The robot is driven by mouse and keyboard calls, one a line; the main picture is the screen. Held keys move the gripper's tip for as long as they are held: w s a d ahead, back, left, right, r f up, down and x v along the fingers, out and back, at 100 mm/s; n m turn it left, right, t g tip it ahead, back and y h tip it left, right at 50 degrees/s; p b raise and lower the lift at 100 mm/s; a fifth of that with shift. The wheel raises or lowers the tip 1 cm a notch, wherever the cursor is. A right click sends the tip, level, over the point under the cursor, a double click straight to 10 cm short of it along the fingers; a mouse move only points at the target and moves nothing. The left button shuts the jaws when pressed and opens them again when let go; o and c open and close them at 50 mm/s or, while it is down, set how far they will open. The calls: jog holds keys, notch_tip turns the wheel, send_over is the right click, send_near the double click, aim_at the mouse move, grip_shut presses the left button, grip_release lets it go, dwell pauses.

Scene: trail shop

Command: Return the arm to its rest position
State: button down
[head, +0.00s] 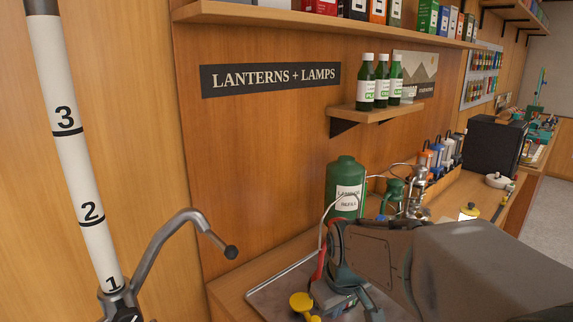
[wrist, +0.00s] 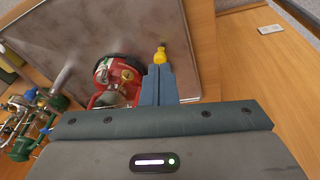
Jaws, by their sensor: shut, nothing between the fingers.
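My gripper (wrist: 160,72) points down over a grey metal tray (wrist: 135,28) in the wrist view. Its blue-grey fingers are together with nothing between them. A yellow knob (wrist: 160,55) shows just beyond the fingertips; I cannot tell whether they touch it. A red lantern (wrist: 103,100) stands close to the left of the fingers. In the head view my arm reaches in from the right over the counter and hides much of the lantern. The yellow knob (head: 302,302) shows there at the tray's front.
A green fuel bottle (head: 346,187) and metal burners (head: 417,190) stand behind my arm. A small shelf (head: 380,117) with green bottles is on the wall above. A numbered white pole (head: 75,150) rises at left.

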jog(key=s+d+r+m, duration=0.1)
jog(key=s+d+m, duration=0.1)
jog(key=s, duration=0.4)
jog(key=s+d+r+m, duration=0.1)
jog(key=s+d+m, duration=0.2)
jog(key=s, duration=0.4)
jog(key=shift+s+t, duration=0.2)
jog(key=shift+t, duration=0.1)
